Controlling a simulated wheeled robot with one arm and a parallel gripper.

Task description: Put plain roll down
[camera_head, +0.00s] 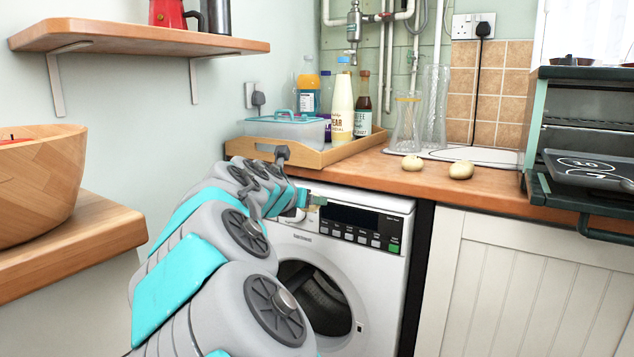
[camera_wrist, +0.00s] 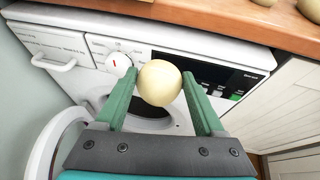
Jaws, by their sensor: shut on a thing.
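My gripper (camera_wrist: 159,88) is shut on a plain roll (camera_wrist: 160,83), a round pale cream bun between the green fingertips in the wrist view. The gripper holds it in front of the white washing machine's control panel, below the wooden worktop edge. In the head view my gripper (camera_head: 314,201) is small, at the end of my arm, and the held roll is mostly hidden there. Two similar pale rolls lie on the worktop (camera_head: 385,180): a left one (camera_head: 412,162) and a right one (camera_head: 461,170).
The washing machine (camera_head: 300,250) stands under the worktop with its round door open. A wooden tray (camera_head: 345,153) holds bottles and a plastic box. Glass vases (camera_head: 407,125) stand behind the rolls. A toaster oven (camera_head: 590,130) with a dark tray is at the right.

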